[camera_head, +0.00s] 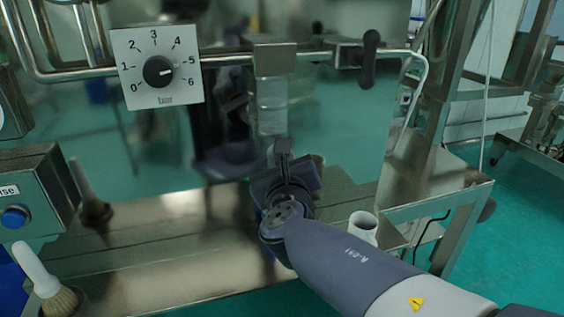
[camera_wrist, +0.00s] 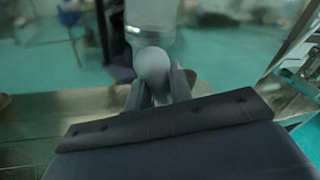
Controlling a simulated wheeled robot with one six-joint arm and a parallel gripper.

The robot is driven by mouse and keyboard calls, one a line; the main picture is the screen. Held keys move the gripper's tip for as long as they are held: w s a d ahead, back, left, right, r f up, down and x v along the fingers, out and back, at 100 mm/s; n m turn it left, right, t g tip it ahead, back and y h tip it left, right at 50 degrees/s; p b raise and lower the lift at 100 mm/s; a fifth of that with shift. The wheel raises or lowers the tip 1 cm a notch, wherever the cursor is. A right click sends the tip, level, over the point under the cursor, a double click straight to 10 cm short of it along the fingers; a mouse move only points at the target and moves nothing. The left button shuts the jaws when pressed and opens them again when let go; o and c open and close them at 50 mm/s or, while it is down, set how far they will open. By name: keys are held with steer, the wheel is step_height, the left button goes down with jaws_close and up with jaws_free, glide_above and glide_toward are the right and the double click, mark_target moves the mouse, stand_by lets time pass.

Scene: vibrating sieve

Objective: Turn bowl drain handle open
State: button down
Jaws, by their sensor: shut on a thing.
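In the wrist view the two fingers of my gripper (camera_wrist: 158,88) are closed around a smooth grey handle with a rounded end (camera_wrist: 153,65). The handle lies between the fingertips. Its far part and its joint to the machine are hidden. In the head view, the gripper hides the held handle. No label on it shows, so I cannot read its turn position.
A dial (camera_head: 158,71) numbered 0 to 6 and a steel pipe with a black lever (camera_head: 369,60) are above. A control box with a blue button (camera_head: 14,217) is at left.

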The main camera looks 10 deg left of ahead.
steer(key=shift+d+m+g, duration=0.1)
steer(key=shift+m+g, duration=0.5)
steer(key=shift+m, duration=1.3)
steer(key=shift+f, duration=0.1)
steer(key=c, duration=1.3)
jaws_free()
steer(key=v, duration=1)
steer(key=shift+s+d, duration=0.2)
steer(key=shift+s, duration=0.15)
steer(key=x, duration=1.1)
steer(key=shift+a, duration=0.1)
